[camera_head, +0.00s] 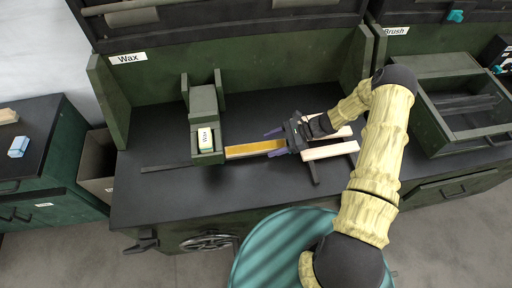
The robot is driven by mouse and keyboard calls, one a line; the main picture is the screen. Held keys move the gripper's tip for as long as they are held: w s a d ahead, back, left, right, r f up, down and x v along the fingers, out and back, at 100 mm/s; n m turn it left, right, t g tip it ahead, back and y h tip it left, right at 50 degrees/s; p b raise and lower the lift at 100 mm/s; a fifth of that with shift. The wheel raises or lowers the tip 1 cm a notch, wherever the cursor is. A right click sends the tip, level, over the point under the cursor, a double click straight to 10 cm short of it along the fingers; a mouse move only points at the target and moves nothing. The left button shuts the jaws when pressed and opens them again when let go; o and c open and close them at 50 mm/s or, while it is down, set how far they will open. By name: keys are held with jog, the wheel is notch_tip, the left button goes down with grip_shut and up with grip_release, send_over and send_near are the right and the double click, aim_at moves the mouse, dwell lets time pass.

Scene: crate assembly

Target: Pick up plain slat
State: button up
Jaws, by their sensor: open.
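Two pale plain slats lie toward the right of the black bench top: a nearer one (332,151) and a farther one (344,132) partly hidden by my arm. Another slat (254,149), with a yellow-orange face and pale edge, extends right from the green wax holder. My gripper (274,142) points left with its dark purple fingers apart, one on each side of this yellow slat's right end in the picture. I cannot tell whether the fingers are above it or level with it. No contact is visible.
A green holder (202,104) carries a white block (206,139) labelled Wax. A dark thin bar (168,168) lies left of it. A green open crate (467,130) stands at the right. A teal round surface (262,245) is in front.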

jog(key=c, duration=1.1)
jog(key=shift+r, duration=0.1)
notch_tip(320, 180, up, 18)
jog(key=shift+f+b, duration=0.1)
jog(key=shift+b, duration=0.3)
jog(key=shift+d, duration=0.1)
